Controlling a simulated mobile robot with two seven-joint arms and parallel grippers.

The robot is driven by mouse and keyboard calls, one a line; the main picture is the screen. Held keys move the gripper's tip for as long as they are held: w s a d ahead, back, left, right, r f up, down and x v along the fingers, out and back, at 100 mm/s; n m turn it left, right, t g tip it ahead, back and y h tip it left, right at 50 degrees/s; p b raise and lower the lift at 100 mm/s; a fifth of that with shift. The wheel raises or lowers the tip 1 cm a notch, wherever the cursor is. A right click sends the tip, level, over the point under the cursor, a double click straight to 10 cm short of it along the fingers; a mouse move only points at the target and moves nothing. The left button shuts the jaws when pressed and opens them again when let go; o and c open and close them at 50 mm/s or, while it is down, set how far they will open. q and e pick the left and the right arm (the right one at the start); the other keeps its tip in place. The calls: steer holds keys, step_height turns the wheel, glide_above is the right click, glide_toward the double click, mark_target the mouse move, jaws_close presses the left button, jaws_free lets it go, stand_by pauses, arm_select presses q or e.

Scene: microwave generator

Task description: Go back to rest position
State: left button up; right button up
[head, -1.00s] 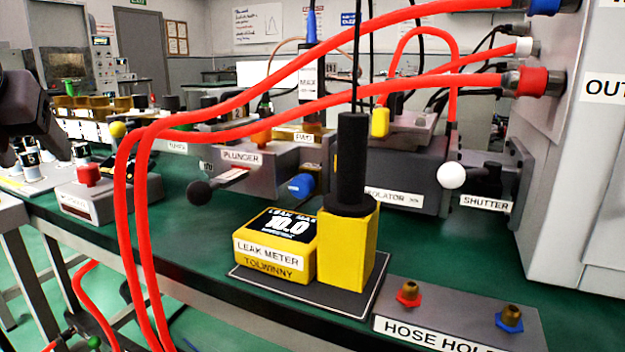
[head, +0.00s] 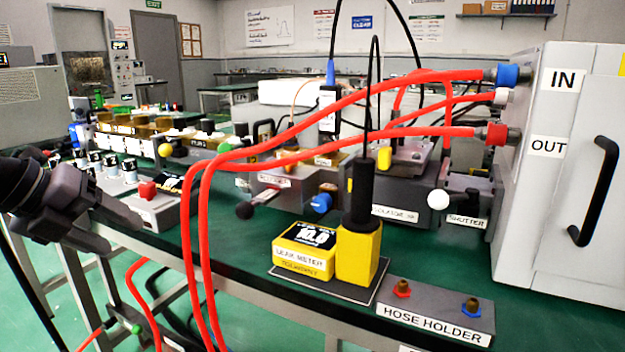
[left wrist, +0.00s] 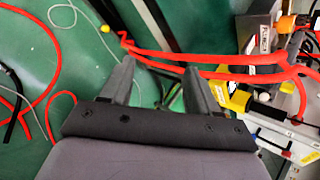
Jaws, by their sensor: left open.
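My left gripper (head: 122,232) is at the left of the head view, in front of the bench's near edge. In the left wrist view its two fingers (left wrist: 160,85) are spread apart with nothing between them. Beyond the fingertips, red hoses (left wrist: 210,68) run across, and the green floor shows below. My right gripper is not in view.
The green bench (head: 560,320) carries a yellow leak meter (head: 303,252), a hose holder (head: 437,308) and a shutter unit (head: 468,205). Red hoses (head: 204,240) run from the grey cabinet (head: 555,120) and hang over the front edge.

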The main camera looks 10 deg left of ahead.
arm_select(q)
steer(key=s+d+f+n+t+y+p, duration=0.1)
steer(key=s+d+f+n+p, duration=0.6)
steer(key=n+p, duration=0.6)
steer(key=s+d+f+n+t+p, duration=0.2)
steer(key=s+d+f+n+p, duration=0.5)
steer(key=n+p, duration=0.7)
steer(key=shift+s+d+f+n+y, duration=0.35)
steer(key=shift+s+d, duration=0.4)
steer(key=shift+d, duration=0.35)
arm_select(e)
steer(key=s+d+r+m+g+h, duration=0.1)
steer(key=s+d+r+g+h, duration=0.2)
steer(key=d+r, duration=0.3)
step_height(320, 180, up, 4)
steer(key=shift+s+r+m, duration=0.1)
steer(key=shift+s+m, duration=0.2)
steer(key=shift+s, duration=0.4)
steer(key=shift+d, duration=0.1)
